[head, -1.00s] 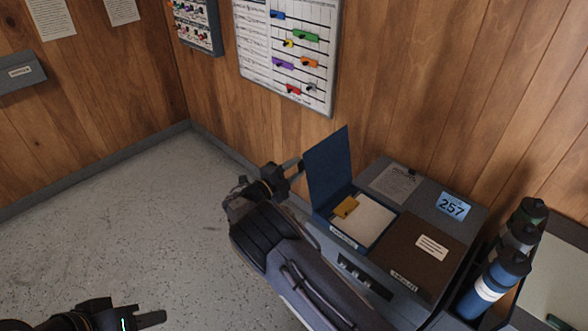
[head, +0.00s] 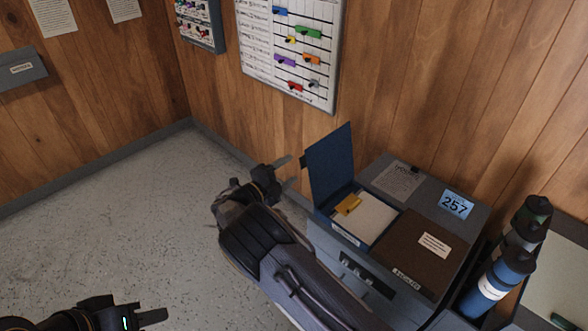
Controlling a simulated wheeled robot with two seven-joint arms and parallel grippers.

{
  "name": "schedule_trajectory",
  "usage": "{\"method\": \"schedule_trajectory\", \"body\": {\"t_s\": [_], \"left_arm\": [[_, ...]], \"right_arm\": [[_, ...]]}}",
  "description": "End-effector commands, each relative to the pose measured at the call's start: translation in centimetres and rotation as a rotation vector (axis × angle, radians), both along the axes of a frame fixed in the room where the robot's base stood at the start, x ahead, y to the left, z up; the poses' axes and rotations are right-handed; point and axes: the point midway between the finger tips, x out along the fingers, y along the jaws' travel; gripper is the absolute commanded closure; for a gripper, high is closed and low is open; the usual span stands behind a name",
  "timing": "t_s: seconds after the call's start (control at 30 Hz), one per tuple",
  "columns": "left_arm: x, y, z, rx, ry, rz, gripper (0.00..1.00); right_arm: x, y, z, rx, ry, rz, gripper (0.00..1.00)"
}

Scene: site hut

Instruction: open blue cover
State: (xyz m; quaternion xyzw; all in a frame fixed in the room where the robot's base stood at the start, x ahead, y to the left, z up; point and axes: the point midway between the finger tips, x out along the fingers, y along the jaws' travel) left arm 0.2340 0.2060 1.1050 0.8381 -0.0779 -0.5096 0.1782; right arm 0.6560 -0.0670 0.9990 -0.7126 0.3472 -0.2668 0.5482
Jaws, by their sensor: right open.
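The blue cover (head: 330,164) stands raised, close to upright, at the left end of the grey cabinet, hinged beside an open compartment. The compartment (head: 371,240) shows white paper with a yellow tag (head: 348,205) on it. My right gripper (head: 287,173) is open and empty, just left of the raised cover, with a small gap between them. My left gripper (head: 152,317) is low at the bottom left, far from the cabinet; only part of its fingers shows, so its opening is unclear.
A brown cover (head: 418,251) lies flat beside the open compartment. A clipboard sheet (head: 397,181) and a blue 257 card (head: 455,204) lie on the cabinet top. Several bottles (head: 497,275) stand at right. A whiteboard (head: 290,50) hangs behind. The floor at left is clear.

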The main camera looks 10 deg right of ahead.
Motion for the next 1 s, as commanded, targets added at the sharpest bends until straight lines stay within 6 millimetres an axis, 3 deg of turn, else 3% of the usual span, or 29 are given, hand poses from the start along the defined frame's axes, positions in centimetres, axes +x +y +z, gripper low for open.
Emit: {"method": "schedule_trajectory", "body": {"t_s": [0.1,0.3,0.77,0.87,0.97,1.0], "left_arm": [[0.0,0.0,-0.9,0.0,0.0,0.0,0.64],[0.0,0.0,-1.3,0.0,0.0,0.0,0.64],[0.0,0.0,-1.2,0.0,0.0,0.0,0.64],[0.0,0.0,-1.2,0.0,0.0,0.0,0.64],[0.0,0.0,-1.2,0.0,0.0,0.0,0.64],[0.0,0.0,-1.2,0.0,0.0,0.0,0.64]], "right_arm": [[-1.3,1.7,-0.2,0.0,-0.001,0.003,0.42],[-2.5,3.2,-0.1,0.0,0.0,0.001,0.42],[-2.6,3.4,0.0,0.0,0.0,0.0,0.42],[-2.6,2.7,0.2,0.026,-0.008,-0.015,0.42],[-2.9,-0.1,0.9,0.152,-0.048,-0.085,0.42],[-3.3,-1.9,1.2,0.236,-0.077,-0.135,0.42]]}}
